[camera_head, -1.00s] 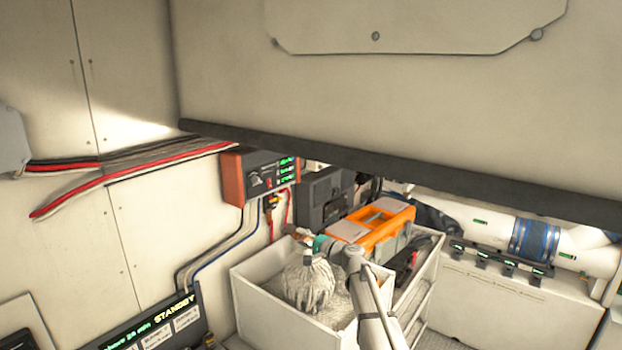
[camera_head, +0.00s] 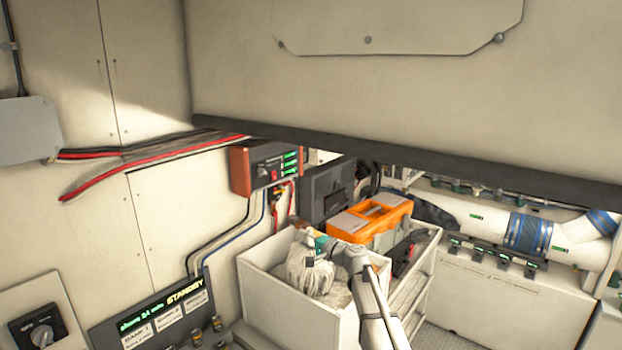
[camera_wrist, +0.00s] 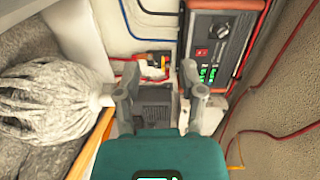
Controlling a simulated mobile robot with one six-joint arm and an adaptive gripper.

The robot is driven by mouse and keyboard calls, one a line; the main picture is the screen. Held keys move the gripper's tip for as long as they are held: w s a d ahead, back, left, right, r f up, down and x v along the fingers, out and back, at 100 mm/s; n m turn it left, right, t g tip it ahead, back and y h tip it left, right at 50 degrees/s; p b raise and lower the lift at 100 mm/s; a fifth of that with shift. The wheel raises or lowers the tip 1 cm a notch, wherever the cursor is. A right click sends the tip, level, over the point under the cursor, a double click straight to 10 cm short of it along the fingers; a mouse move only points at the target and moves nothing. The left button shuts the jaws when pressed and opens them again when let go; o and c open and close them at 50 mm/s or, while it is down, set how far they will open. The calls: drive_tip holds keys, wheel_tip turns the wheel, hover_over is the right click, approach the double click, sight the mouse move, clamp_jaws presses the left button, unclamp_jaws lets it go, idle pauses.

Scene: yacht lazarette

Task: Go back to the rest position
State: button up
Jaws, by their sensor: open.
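My gripper (camera_wrist: 159,75) is open in the wrist view, with its two grey fingers apart and nothing held between them. In the head view my gripper (camera_head: 304,235) is small, its teal body above the white bin (camera_head: 262,290). A pale tied bundle, like a bag or mop head (camera_head: 308,273), lies in the bin beneath and beside it. The bundle also shows at the left of the wrist view (camera_wrist: 45,105), apart from the fingers. My arm partly hides the bin's right side.
An orange toolbox (camera_head: 372,220) stands just behind my arm. A red-sided control box (camera_head: 268,165) with cables is on the left wall; it is close in the wrist view (camera_wrist: 222,45). A dark-edged overhead panel (camera_head: 400,155) hangs above. A STANDBY display (camera_head: 160,312) is at lower left.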

drive_tip(key=s+d+f+n+g+h+b, duration=0.25)
drive_tip(key=s+f+b, duration=0.45)
drive_tip(key=f, duration=0.5)
drive_tip(key=s+d+f+n+g+h+b, duration=0.25)
drive_tip(key=s+f+g+b, duration=0.2)
drive_tip(key=s+f, duration=0.6)
drive_tip(key=s+d+f+n+g+h+b, duration=0.1)
drive_tip(key=s+d+f+g+h+b, duration=0.1)
drive_tip(key=s+d+f+h+b, duration=0.2)
drive_tip(key=s+d+f+n+g+h+b, duration=0.1)
drive_tip(key=s+d+f+h+b, duration=0.4)
drive_tip(key=s+d+f, duration=0.5)
drive_tip(key=s+f+g+b, duration=0.1)
drive_tip(key=s+f+b, duration=0.1)
drive_tip(key=f, duration=0.3)
drive_tip(key=shift+s, duration=0.6)
drive_tip(key=shift+d, duration=0.1)
wheel_tip(320, 180, down, 18)
drive_tip(key=b, duration=1.8)
drive_tip(key=shift+f, duration=0.15)
